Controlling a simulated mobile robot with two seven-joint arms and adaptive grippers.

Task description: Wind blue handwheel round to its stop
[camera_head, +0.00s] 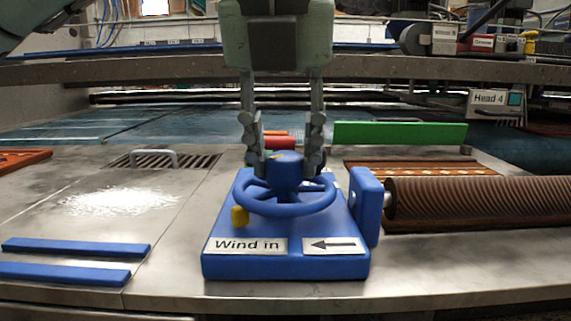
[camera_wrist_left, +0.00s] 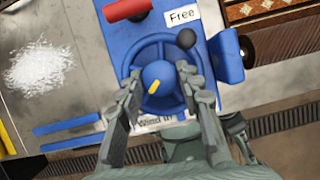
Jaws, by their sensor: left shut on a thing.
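The blue handwheel (camera_head: 290,209) lies flat on top of a blue housing (camera_head: 285,268) marked "Wind in" with a left-pointing arrow. My left gripper (camera_head: 285,160) comes down from above, its fingers on either side of the wheel's hub, shut on it. The left wrist view shows the handwheel (camera_wrist_left: 157,72) with a yellow mark on its hub between the fingers (camera_wrist_left: 160,85). A dark knob (camera_wrist_left: 187,39) sits at the rim's upper right there. A yellow piece (camera_head: 239,215) shows at the wheel's left in the head view. My right gripper is not in view.
A brown ribbed roller (camera_head: 480,200) lies to the right, beside a blue end plate (camera_head: 365,205). A red bar (camera_wrist_left: 128,9) and a "Free" label (camera_wrist_left: 183,14) are on the housing. White powder (camera_head: 120,201) and blue strips (camera_head: 75,247) lie left. A green block (camera_head: 400,134) stands behind.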

